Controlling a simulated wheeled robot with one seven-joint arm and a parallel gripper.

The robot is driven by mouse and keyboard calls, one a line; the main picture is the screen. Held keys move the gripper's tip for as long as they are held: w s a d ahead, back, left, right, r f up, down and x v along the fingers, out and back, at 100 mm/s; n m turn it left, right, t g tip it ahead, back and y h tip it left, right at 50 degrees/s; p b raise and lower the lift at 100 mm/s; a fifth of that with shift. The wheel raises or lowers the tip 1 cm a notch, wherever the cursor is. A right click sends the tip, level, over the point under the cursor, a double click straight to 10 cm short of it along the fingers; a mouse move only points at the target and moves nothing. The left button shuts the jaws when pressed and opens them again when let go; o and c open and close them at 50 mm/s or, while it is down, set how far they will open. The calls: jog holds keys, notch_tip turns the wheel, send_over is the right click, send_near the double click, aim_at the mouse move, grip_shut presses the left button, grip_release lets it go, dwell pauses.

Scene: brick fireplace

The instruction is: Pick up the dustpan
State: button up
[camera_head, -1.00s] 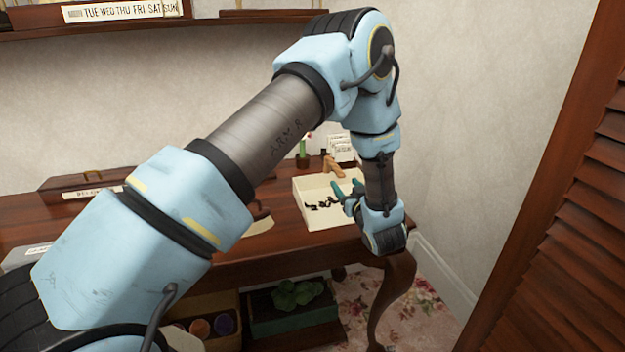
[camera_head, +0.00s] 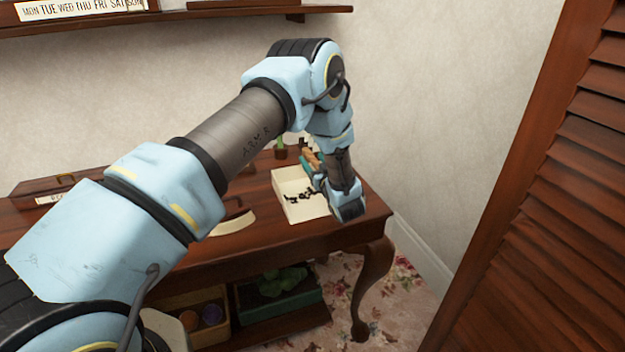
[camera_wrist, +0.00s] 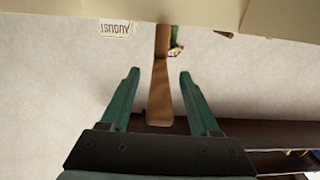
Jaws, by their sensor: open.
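A cream, shallow, open-topped pan (camera_head: 290,183) with dark bits inside stands near the right end of the wooden table. I take it to be the dustpan. A brown wooden handle (camera_head: 311,155) shows at its far right side. In the wrist view, the handle (camera_wrist: 160,92) lies between my teal fingers, with a gap on each side. A cream edge (camera_wrist: 120,9) runs along the top of that view, by the handle's narrow end. My gripper (camera_wrist: 160,74) is open and empty. In the head view, my gripper (camera_head: 312,168) is partly hidden by my wrist.
The wooden table (camera_head: 262,238) has a lower shelf with a green planter (camera_head: 280,315) and a box of pots (camera_head: 205,320). A cream curved object (camera_head: 235,223) is partly behind my arm. A wall stands behind, and a louvred wooden door (camera_head: 540,240) is at right.

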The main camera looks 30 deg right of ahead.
jog(key=shift+w+f, duration=0.1)
jog(key=shift+w, duration=0.25)
grip_shut()
dwell(0.3)
dwell(0.9)
